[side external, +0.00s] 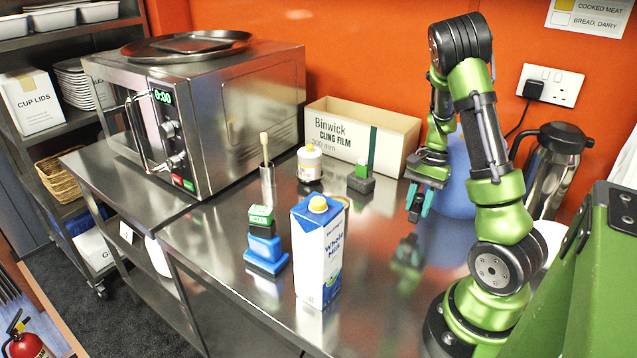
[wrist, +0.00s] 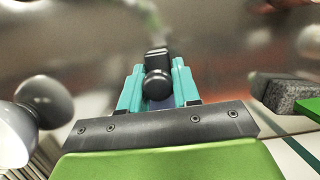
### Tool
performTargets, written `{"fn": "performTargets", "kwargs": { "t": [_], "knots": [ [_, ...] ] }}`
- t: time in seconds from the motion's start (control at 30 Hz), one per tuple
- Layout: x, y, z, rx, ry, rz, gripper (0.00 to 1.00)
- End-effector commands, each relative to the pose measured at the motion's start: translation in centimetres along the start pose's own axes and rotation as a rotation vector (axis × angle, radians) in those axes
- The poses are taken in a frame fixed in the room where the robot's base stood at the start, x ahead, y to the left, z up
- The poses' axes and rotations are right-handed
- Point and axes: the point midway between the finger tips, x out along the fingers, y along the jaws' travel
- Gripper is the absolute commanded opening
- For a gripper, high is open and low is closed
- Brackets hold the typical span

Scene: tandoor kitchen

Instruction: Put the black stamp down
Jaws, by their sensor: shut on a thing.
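My gripper (side external: 416,205) is above the steel counter, to the right of the milk carton and in front of the cling film box. It also shows in the wrist view (wrist: 157,92), with its teal fingers closed around the black stamp (wrist: 157,70). The stamp's dark rounded handle shows between the fingers; its base is hard to make out. In the side view the stamp is small and dark between the fingers, and it appears clear of the counter (side external: 385,265).
A milk carton (side external: 318,255) stands at the front, beside a blue stamp-like block (side external: 265,256) with a green-and-white block on top. A grey block with a green part (side external: 361,182), a jar (side external: 309,165) and a cling film box (side external: 365,138) stand behind. Counter below my gripper looks clear.

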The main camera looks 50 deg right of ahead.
Motion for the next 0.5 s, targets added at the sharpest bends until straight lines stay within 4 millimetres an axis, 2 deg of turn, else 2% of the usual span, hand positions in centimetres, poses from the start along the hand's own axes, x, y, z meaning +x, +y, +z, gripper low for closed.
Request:
{"fn": "performTargets", "kwargs": {
  "t": [0.2, 0.5],
  "knots": [
    [2.7, 0.1, -0.8, 0.002, 0.000, 0.002, 0.01],
    [2.9, 0.0, -0.9, 0.001, 0.001, -0.001, 0.01]
  ]
}}
